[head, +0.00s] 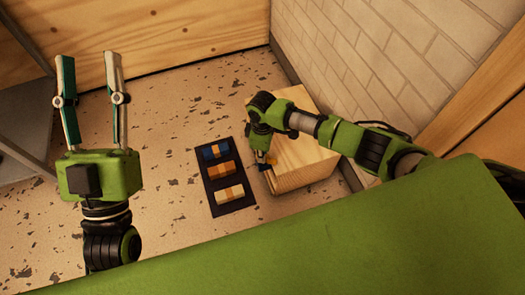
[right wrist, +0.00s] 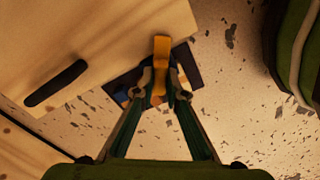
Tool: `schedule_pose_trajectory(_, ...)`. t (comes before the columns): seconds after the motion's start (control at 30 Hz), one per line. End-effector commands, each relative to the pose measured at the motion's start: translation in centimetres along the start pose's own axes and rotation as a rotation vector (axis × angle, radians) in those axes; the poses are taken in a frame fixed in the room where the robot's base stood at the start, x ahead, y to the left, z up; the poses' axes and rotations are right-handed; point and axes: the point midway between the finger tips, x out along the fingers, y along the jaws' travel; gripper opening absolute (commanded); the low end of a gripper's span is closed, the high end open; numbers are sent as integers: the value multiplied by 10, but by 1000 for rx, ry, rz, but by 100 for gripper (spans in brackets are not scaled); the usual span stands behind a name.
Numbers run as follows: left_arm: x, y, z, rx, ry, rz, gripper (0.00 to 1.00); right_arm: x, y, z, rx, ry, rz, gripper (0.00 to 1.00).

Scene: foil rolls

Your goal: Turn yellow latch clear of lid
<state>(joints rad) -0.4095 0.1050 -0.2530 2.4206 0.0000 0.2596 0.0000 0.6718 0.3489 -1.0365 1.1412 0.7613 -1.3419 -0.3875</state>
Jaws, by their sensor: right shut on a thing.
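The yellow latch (right wrist: 161,50) is in the right wrist view, at the edge of the pale wooden box (right wrist: 100,40). My right gripper (right wrist: 160,92) is shut on the latch's near end, with the far end sticking out past the fingertips. In the head view the right gripper (head: 262,158) is at the left side of the box (head: 308,168), and a small bit of the latch (head: 271,158) shows beside it. Whether the latch overlaps the lid is not clear. My left gripper (head: 89,58) is open and empty, fingers pointing up, far left of the box.
A dark mat (head: 239,206) with blue, orange and cream pieces lies on the speckled floor left of the box. A dark slot (right wrist: 55,83) shows on the box in the right wrist view. A white brick wall (head: 400,60) stands close behind the box. Floor between mat and left gripper is clear.

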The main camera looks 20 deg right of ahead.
Motion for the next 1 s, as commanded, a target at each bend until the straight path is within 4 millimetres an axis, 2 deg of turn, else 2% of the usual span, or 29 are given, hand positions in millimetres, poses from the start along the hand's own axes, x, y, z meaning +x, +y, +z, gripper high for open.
schedule_pose_trajectory(0.23, -8, -7, 60, 12, -300, -13, 40, -2, -3, -1, 83, 0, -5, 0)
schedule_pose_trajectory(0.47, -35, -15, 110, 21, -577, -28, 40, -2, -2, -1, 167, 1, -5, 0)
schedule_pose_trajectory(0.7, -82, -24, 153, 27, -874, -47, 40, -2, -3, -1, 268, 1, -5, 0)
schedule_pose_trajectory(1.0, -161, -33, 183, 28, -1247, -74, 40, -2, -3, -1, 417, 0, -5, 0)
